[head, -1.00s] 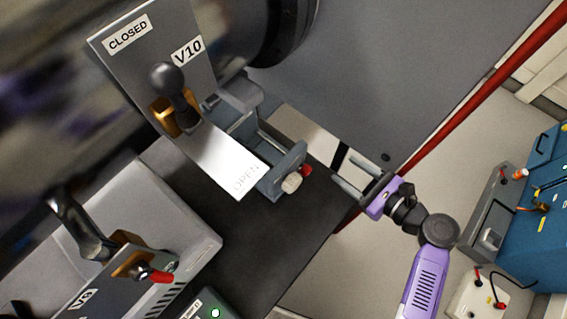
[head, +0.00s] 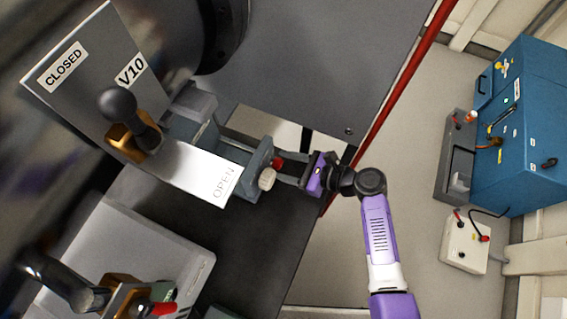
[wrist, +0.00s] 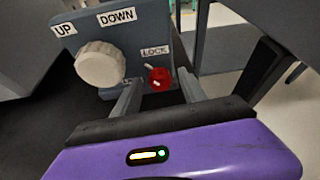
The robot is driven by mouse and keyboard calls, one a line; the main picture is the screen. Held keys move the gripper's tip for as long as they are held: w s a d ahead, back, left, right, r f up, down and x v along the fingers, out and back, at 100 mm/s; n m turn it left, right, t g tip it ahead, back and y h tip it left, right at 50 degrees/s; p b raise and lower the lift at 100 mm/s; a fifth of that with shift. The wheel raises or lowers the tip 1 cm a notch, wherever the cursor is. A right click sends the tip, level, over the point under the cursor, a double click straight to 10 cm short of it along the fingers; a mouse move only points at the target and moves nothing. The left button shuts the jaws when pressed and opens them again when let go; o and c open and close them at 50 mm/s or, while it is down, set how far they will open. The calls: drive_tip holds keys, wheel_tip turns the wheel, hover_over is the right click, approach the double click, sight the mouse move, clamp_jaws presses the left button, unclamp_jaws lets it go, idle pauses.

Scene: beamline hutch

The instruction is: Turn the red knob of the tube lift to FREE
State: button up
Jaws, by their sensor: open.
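The red knob (head: 278,162) sits on the end face of the grey tube lift (head: 258,160), beside a larger white knob (head: 267,179). In the wrist view the red knob (wrist: 159,79) is below the LOCK label (wrist: 155,50), with a small white mark at its upper left, toward LOCK. Another label at its left is mostly hidden by a finger. My gripper (wrist: 158,92) is open, with one finger on each side of the red knob and close to the panel. I cannot tell whether the fingers touch it. In the head view my gripper (head: 287,168) reaches the panel from the right.
The white knob (wrist: 101,64) is left of my left finger, under UP and DOWN labels. The V10 plate (head: 100,75) and its black-balled lever (head: 118,104) stand left of the lift. A red pipe (head: 405,80) runs behind my gripper. A blue cabinet (head: 535,150) stands far right.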

drive_tip(key=shift+c, duration=0.2)
clamp_jaws()
idle(0.3)
drive_tip(key=shift+s+a+f+n+t+h+b, duration=0.15)
drive_tip(key=shift+n+t+b, duration=0.25)
drive_tip(key=shift+n, duration=0.2)
drive_tip(key=shift+d+f+n+t+h+b, duration=0.15)
drive_tip(key=shift+n+t+b, duration=0.25)
drive_tip(key=shift+n, duration=0.2)
drive_tip(key=shift+a+f+n+t+b, duration=0.1)
drive_tip(key=shift+n+t+b, duration=0.5)
drive_tip(key=shift+n+b, duration=0.4)
drive_tip(key=n+t+b, duration=0.1)
drive_tip(key=n+b, duration=0.1)
drive_tip(key=b, duration=0.2)
drive_tip(key=shift+s+t, duration=0.1)
drive_tip(key=shift+t, duration=0.2)
drive_tip(key=shift+n+b, duration=0.4)
drive_tip(key=shift+b, duration=0.25)
drive_tip(key=shift+r, duration=0.2)
